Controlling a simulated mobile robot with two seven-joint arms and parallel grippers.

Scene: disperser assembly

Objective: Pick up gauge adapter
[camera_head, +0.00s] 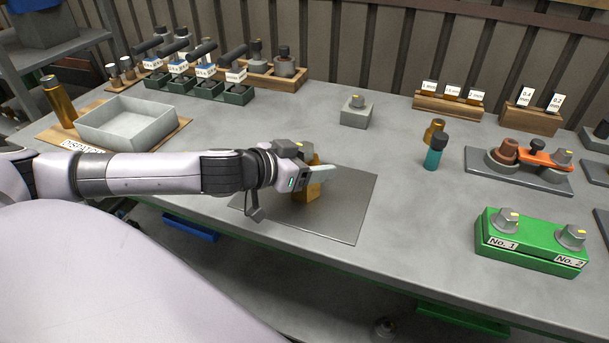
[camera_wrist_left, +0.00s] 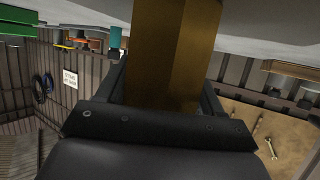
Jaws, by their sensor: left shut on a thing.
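My left gripper (camera_head: 304,177) reaches in from the left over the dark square mat (camera_head: 345,221). It is shut on a brass-coloured piece (camera_head: 313,192), which stands upright at or just above the mat; contact with the mat is unclear. In the left wrist view the brass piece (camera_wrist_left: 172,55) fills the middle between the fingers, its far end cut off. No part is labelled as the gauge adapter. Similar grey knobbed parts with yellow marks sit on a small grey block (camera_head: 356,117) and on the green block (camera_head: 530,245) marked No. 1 and No. 2. My right gripper is not in view.
A teal bottle (camera_head: 433,155) stands right of the mat, with a brass part behind it. An orange-handled fixture (camera_head: 530,154) is at the right. A grey tray (camera_head: 128,122) and a brass cylinder (camera_head: 58,101) are at the left. The table between mat and bottle is clear.

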